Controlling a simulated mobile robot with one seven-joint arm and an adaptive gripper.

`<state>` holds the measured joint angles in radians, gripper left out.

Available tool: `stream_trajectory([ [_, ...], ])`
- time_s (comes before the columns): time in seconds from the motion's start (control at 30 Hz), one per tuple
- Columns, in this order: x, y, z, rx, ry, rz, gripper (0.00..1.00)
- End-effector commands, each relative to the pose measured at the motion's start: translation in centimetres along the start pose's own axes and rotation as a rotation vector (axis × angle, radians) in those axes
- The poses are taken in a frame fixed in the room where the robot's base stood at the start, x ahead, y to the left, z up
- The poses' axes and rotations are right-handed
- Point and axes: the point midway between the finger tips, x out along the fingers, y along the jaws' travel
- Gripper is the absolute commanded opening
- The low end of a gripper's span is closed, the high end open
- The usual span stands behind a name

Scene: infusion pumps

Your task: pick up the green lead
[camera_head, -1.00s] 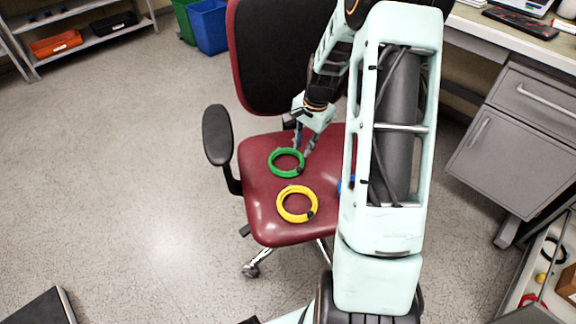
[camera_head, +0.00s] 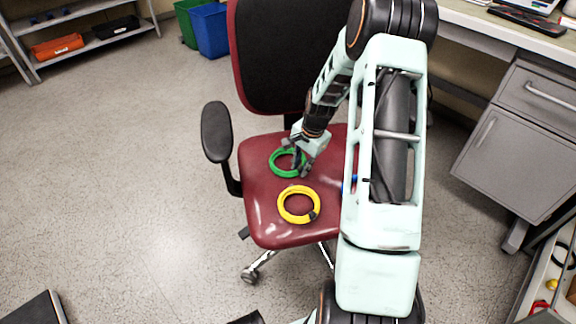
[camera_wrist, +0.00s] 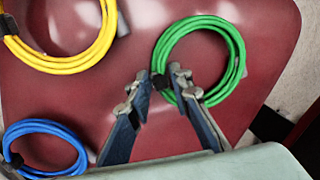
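The green lead (camera_head: 275,168) is a coiled ring lying on the red seat of an office chair (camera_head: 262,223). In the wrist view the green lead (camera_wrist: 237,72) is at upper middle right, with a dark wrap on its left side. My gripper (camera_head: 299,170) is over the right side of the coil in the head view. In the wrist view my gripper (camera_wrist: 161,82) is open. Its right finger overlaps the coil's lower left, and its left finger is outside the coil. The dark wrap shows between the fingertips. I cannot tell whether either finger touches the lead.
A yellow coiled lead (camera_head: 283,209) lies nearer on the seat. A blue coiled lead (camera_wrist: 45,126) is mostly hidden by my arm in the head view. The chair's armrest (camera_head: 216,131) and backrest stand close by. A desk with drawers (camera_head: 515,140) is at right.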

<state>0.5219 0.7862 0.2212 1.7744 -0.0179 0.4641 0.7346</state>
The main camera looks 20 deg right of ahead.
Motion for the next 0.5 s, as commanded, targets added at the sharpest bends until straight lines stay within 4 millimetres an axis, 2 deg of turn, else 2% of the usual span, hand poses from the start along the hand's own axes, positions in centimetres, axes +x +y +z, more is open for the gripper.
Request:
stream_trajectory([
  [0.23,0.28,-0.07,-0.04,-0.001,0.001,-0.001,0.19],
  [0.4,0.27,-0.05,-0.03,-0.001,0.001,0.000,0.01],
  [0.5,0.27,-0.04,-0.02,-0.001,0.001,0.000,0.00],
])
